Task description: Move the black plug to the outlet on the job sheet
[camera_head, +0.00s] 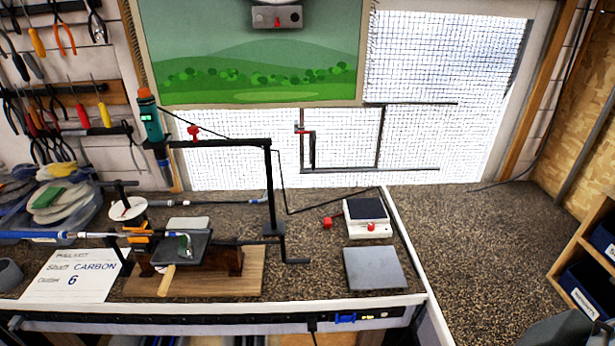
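The job sheet (68,277) lies flat at the left front of the bench. It reads "Shaft CARBON" and "Outlet 6"; its top line is hard to read. A dark outlet strip (225,319) runs along the bench's front edge, its outlet numbers too small to read. A small black plug (312,326) appears to sit on the strip right of centre, with a dark cord hanging below it. I cannot tell which outlet it is in. A blue piece (345,318) is just right of it on the strip. Neither gripper is in view.
A club shaft (60,235) lies across a clamp stand on a wooden board (245,275). A black post with an arm stands behind it. A white scale (367,217) and a grey plate (374,269) are at right. Blue bins (585,290) fill a shelf far right.

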